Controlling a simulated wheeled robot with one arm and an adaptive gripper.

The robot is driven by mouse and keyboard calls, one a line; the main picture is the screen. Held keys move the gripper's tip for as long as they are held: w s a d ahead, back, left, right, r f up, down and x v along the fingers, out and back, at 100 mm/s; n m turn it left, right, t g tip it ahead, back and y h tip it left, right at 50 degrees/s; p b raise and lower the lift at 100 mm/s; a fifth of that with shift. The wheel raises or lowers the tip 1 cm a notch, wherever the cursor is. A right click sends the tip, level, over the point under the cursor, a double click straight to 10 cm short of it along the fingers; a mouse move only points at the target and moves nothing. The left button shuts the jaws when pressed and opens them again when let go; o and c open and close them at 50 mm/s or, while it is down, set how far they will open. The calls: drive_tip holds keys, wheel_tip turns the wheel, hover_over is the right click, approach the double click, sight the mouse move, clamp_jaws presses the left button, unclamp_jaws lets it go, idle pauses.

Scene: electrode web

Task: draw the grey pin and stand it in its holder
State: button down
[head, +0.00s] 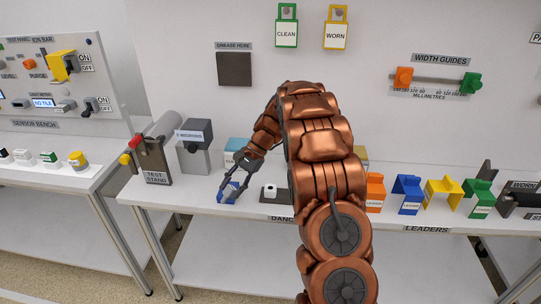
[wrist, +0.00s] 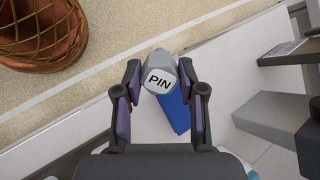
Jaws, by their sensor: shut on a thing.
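The grey pin (wrist: 160,74), its cap marked PIN, shows between the two fingers of my gripper in the wrist view. My gripper (head: 230,190) is shut on it, low over the front edge of the white bench in the head view. A blue block (wrist: 175,112) lies just below the pin in the wrist view; it also shows among the fingers in the head view (head: 236,192). I cannot tell whether the pin is still seated in the blue block. I cannot tell which thing is the pin's holder.
Right of my gripper is a dark block with a white top piece (head: 269,191), beside a partly hidden label. The test stand (head: 152,160) and a grey block (head: 194,150) stand to the left. Several coloured leaders (head: 408,190) line the right. My arm hides the bench middle.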

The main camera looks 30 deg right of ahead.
drive_tip(key=d+r+n+h, duration=0.2)
drive_tip(key=d+r+h, duration=0.1)
drive_tip(key=d, duration=0.3)
drive_tip(key=s+d+r+n+h, duration=0.1)
drive_tip(key=d+r+h, duration=0.3)
drive_tip(key=d, duration=0.3)
drive_tip(key=shift+n+h, duration=0.4)
drive_tip(key=shift+h, duration=0.2)
drive_tip(key=shift+s+r, duration=0.1)
drive_tip(key=shift+f+b, duration=0.9)
drive_tip(key=shift+f, duration=2)
drive_tip(key=shift+f+b, duration=0.95)
drive_tip(key=shift+f, duration=1.1)
drive_tip(key=c, duration=0.6)
unclamp_jaws()
wheel_tip(320, 180, up, 12)
